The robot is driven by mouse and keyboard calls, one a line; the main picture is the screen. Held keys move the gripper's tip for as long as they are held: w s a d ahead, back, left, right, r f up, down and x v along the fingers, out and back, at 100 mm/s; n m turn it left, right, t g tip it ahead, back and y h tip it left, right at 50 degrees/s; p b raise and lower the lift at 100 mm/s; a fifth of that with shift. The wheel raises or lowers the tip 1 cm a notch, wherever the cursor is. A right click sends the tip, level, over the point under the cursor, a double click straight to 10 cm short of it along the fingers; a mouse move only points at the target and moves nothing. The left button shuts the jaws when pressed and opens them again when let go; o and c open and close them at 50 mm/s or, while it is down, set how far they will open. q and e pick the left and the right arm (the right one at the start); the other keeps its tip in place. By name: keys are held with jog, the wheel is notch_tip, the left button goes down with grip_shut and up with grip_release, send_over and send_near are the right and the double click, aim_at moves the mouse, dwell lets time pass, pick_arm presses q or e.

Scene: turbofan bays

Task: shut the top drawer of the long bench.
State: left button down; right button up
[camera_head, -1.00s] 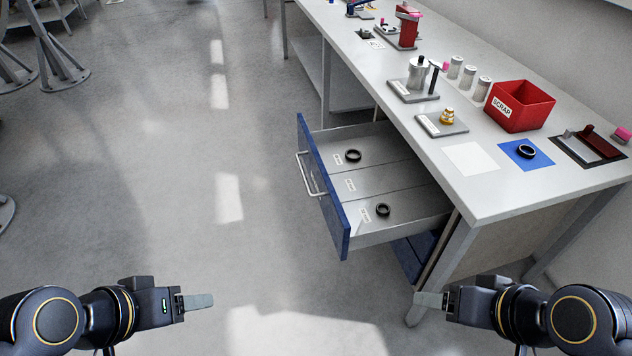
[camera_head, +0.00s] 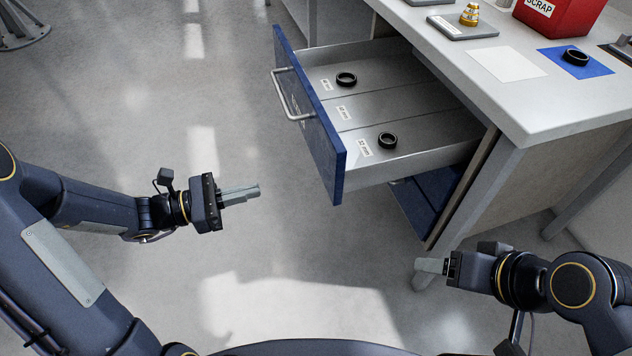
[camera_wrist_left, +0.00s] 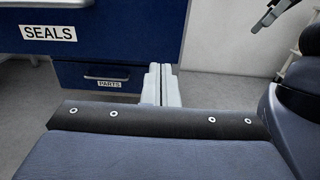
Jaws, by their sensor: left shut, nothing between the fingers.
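The top drawer (camera_head: 334,160) of the long bench (camera_head: 535,95) stands pulled out, its blue front facing left with a grey bar handle (camera_head: 291,100). Two black rings (camera_head: 346,79) (camera_head: 388,140) lie in separate labelled compartments. My left gripper (camera_head: 258,190) is shut and empty, in front of and below the drawer front, apart from it. In the left wrist view its fingers (camera_wrist_left: 161,85) show below the drawer front labelled SEALS (camera_wrist_left: 120,30). My right gripper (camera_head: 418,265) is at the lower right, near a bench leg; its fingers look shut with nothing between them.
A lower blue drawer (camera_head: 428,210), labelled PARTS in the left wrist view (camera_wrist_left: 100,76), sits under the open one. On the bench top are a red scrap bin (camera_head: 562,22), a blue mat (camera_head: 555,66) and a white sheet (camera_head: 507,63).

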aim_at(327, 173)
pick_arm(q)
jog(key=b+x, duration=0.3)
jog(key=x, duration=1.1)
pick_arm(e)
notch_tip(327, 173, down, 3)
jog(key=shift+f, duration=0.1)
